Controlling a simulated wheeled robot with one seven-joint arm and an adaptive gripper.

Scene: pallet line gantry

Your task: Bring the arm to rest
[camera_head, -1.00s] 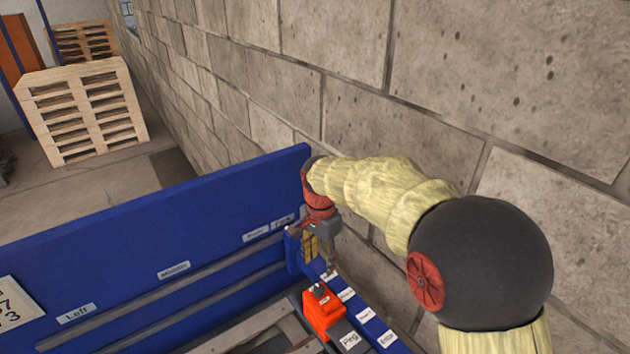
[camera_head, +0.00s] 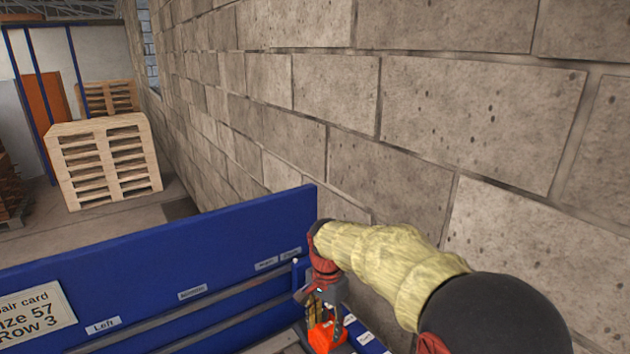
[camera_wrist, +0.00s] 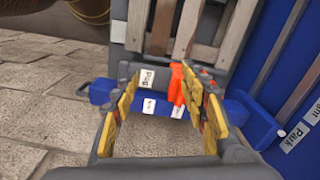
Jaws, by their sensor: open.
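My gripper (camera_head: 332,318) is at the right end of the blue panel (camera_head: 180,270), low in the head view. In the wrist view its yellow-padded fingers (camera_wrist: 165,95) stand wide apart with nothing held between them. An orange tool (camera_head: 322,337) sits just below the gripper in the head view. In the wrist view the orange tool (camera_wrist: 176,84) shows beyond the fingers, near the right finger and partly hidden by it. I cannot tell whether they touch. My arm is stretched out, bent down at the wrist.
A block wall (camera_head: 440,120) runs close along my arm's right side. The panel carries small labels and a card (camera_head: 38,312) reading size 57, row 3.

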